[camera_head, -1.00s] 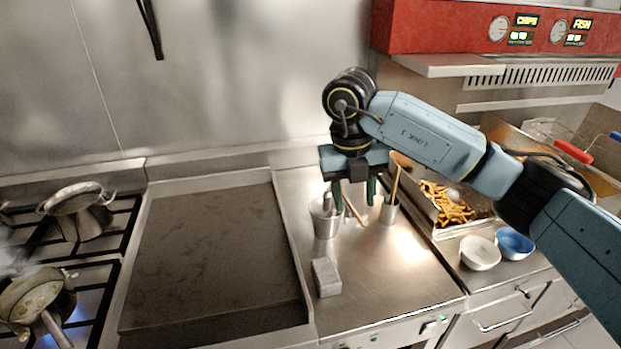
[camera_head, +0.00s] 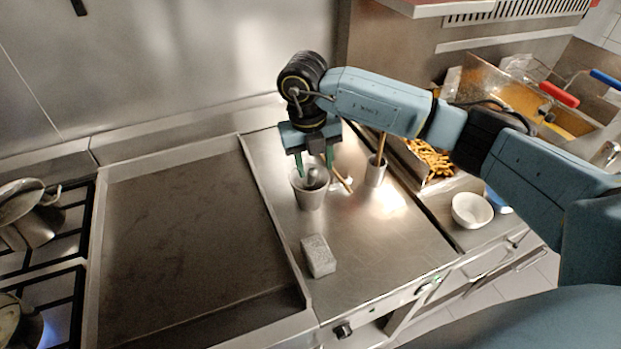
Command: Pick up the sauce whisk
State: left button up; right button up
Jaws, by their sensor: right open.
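A metal pot (camera_head: 308,196) stands on the steel counter beside the griddle. A grey, rounded upright piece (camera_head: 313,176) shows inside its mouth. It may be the sauce whisk's handle, but its wires are hidden and I cannot tell for sure. My right gripper (camera_head: 315,166) is open and points down over the pot. Its green fingertips are at either side of the grey piece, near the rim. I cannot tell whether they touch anything. My left gripper is not in view.
A thin wooden-handled tool (camera_head: 342,181) lies right of the pot. A smaller metal holder (camera_head: 375,172) has a wooden handle standing in it. A grey block (camera_head: 318,256) sits in front. The griddle (camera_head: 185,235) is left; fries (camera_head: 432,160) and a white bowl (camera_head: 472,210) are right.

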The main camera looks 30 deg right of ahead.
aim_at(314, 180)
notch_tip(314, 180, down, 4)
jog(key=shift+a+f+p, duration=0.15)
jog(key=shift+p, duration=0.75)
jog(key=shift+f, duration=0.5)
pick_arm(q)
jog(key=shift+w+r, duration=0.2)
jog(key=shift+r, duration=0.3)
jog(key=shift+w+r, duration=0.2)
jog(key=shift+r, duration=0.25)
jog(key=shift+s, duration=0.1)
pick_arm(e)
grip_shut()
